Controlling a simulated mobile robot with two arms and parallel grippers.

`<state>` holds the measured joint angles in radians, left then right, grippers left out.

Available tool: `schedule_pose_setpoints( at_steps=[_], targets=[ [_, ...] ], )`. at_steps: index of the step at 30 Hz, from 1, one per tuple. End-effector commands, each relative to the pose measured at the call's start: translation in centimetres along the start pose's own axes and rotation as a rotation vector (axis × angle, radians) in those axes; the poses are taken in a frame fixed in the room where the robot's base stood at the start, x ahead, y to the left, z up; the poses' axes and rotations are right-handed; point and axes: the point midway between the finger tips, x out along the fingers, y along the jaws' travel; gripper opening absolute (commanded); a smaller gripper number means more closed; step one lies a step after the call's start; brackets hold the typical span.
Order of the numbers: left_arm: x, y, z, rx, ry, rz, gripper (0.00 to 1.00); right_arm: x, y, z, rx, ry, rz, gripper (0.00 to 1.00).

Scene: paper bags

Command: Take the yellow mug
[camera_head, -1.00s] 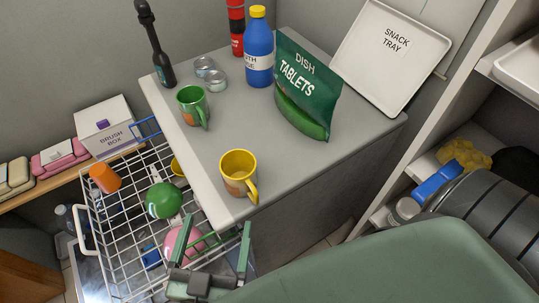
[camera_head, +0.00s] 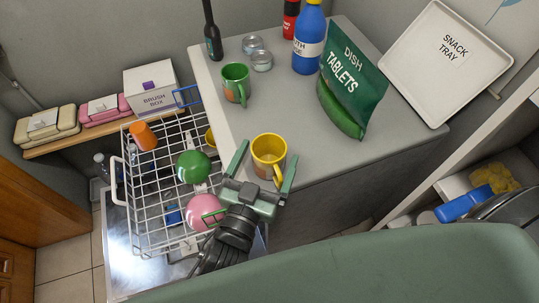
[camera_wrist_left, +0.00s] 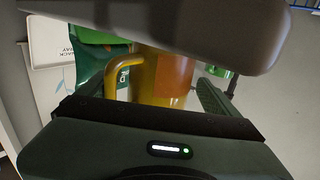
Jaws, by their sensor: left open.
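The yellow mug (camera_head: 267,163) stands upright near the front left edge of the grey counter (camera_head: 335,165), its handle toward the front right. My left gripper (camera_head: 267,152) is open, with one finger on each side of the mug in the head view. In the left wrist view the yellow mug (camera_wrist_left: 160,76) shows close ahead between the fingers, its handle to the left. A grey part of my own hides its upper end there. I cannot tell whether a finger touches it. My right gripper is not in view.
A green mug (camera_head: 235,83), two cans, a blue bottle (camera_head: 309,42) and a dish tablets bag (camera_head: 350,85) stand farther back on the counter. A white wire rack (camera_head: 150,205) with bowls and mugs lies left of the counter. A snack tray (camera_head: 437,62) leans behind.

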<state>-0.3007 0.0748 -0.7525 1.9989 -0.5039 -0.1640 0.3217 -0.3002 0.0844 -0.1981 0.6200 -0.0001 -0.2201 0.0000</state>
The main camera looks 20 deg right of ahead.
Motion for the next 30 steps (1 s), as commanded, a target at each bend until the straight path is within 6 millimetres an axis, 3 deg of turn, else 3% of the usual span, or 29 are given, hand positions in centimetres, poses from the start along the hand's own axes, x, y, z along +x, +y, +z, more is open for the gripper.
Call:
schedule_pose_setpoints(
  at_steps=[3,10,11,18,19,30],
  targets=[
    [1.07,0.03,-0.02,0.000,0.000,0.000,0.93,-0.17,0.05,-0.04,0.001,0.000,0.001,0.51],
    [1.19,0.05,0.09,-0.001,-0.001,0.001,0.93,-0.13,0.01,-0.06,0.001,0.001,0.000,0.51],
    [1.18,0.05,0.09,-0.001,-0.001,0.001,0.87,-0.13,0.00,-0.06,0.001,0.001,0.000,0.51],
    [1.16,0.04,0.10,0.000,-0.001,0.001,0.20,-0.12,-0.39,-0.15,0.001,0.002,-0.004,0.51],
    [1.16,0.04,0.11,0.000,-0.001,0.001,0.15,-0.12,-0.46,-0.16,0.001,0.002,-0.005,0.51],
    [1.17,0.02,-0.49,0.000,0.002,0.001,0.15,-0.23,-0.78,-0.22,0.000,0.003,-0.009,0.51]
  ],
)
